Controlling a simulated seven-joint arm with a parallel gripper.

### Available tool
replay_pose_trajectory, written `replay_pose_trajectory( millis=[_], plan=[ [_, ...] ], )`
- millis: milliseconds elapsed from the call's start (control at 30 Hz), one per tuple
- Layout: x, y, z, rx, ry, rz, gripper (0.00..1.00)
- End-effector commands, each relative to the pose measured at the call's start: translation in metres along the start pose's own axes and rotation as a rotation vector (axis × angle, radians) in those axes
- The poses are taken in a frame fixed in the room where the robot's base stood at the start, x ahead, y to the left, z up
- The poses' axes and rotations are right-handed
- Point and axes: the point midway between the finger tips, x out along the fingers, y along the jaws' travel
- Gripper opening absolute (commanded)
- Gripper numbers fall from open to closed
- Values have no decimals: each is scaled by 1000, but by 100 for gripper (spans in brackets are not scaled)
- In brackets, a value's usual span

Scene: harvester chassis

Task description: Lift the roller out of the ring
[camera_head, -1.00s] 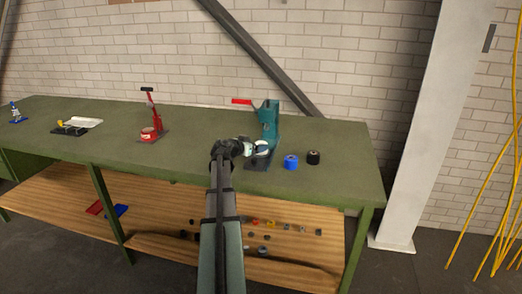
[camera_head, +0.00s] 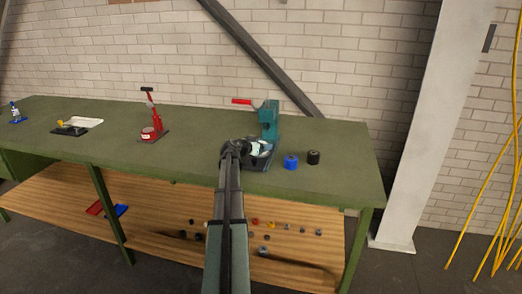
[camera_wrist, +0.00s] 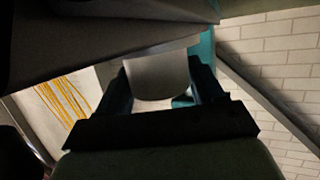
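The teal press (camera_head: 270,120) with a red lever stands on the green bench, right of centre. My gripper (camera_head: 254,148) is at the front of the press, low over its base. In the wrist view a pale grey rounded piece (camera_wrist: 158,77), which looks like the roller, sits between the two dark fingers of my gripper (camera_wrist: 160,88). The fingers lie close along both its sides; I cannot tell whether they touch it. The ring cannot be made out; my gripper and the press hide that spot in the head view.
A blue cylinder (camera_head: 291,162) and a black cylinder (camera_head: 313,157) stand on the bench (camera_head: 200,140) just right of the press. A red device (camera_head: 153,127) stands to the left, with free bench between. Small parts lie on the wooden shelf (camera_head: 180,220) below.

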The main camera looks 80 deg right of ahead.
Motion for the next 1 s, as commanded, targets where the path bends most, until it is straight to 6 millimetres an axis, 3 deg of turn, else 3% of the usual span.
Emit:
replay_pose_trajectory(
  millis=[433,733,1000],
  plan=[
    [0,0,0,0,1,0,24],
    [-2,0,-7,0,1,0,24],
    [-14,0,-47,2,3,-1,24]
  ],
)
